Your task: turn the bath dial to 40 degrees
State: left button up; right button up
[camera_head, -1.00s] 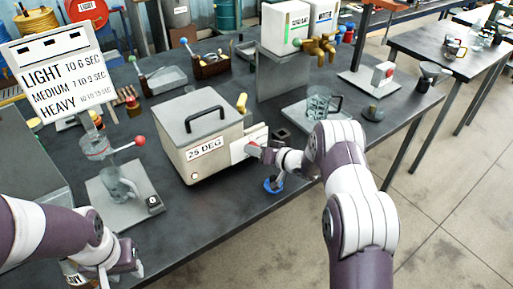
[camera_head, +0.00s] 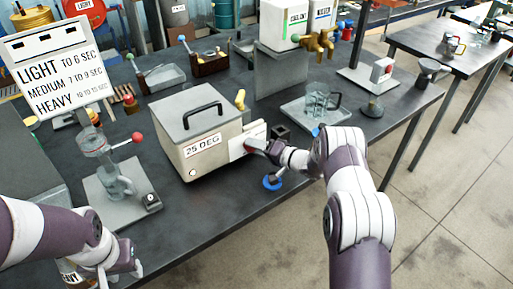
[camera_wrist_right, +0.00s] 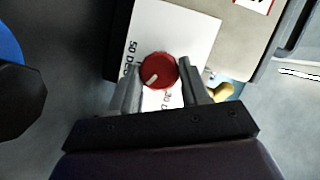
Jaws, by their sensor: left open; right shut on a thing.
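The bath (camera_head: 200,130) is a beige box with a grey lid, a black handle and a "25 DEG" label on its front. A white dial plate (camera_head: 236,150) is on its right side. The red round dial (camera_wrist_right: 158,70) with a pale pointer mark shows in the right wrist view, in front of the plate with "50 DEG" partly readable. My right gripper (camera_wrist_right: 165,85) is shut on the dial, one finger on each side. The jaws hide part of the scale. My left gripper (camera_head: 122,268) is open at the lower left, well away from the bath, beside a partly hidden "HEAVY" label.
A glass jug (camera_head: 318,105) stands on a plate to the right. A stand with a red-knobbed lever (camera_head: 136,137) and glass vessels is left of the bath. Bare tabletop lies in front.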

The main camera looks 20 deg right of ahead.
jog(key=shift+f, duration=0.15)
jog(key=o, duration=1.1)
jog(key=shift+c, duration=0.2)
jog(key=shift+s, duration=0.1)
jog(key=b+v, duration=0.2)
jog(key=v, duration=1)
jog(key=shift+s+d, duration=0.2)
jog(key=shift+d, duration=0.05)
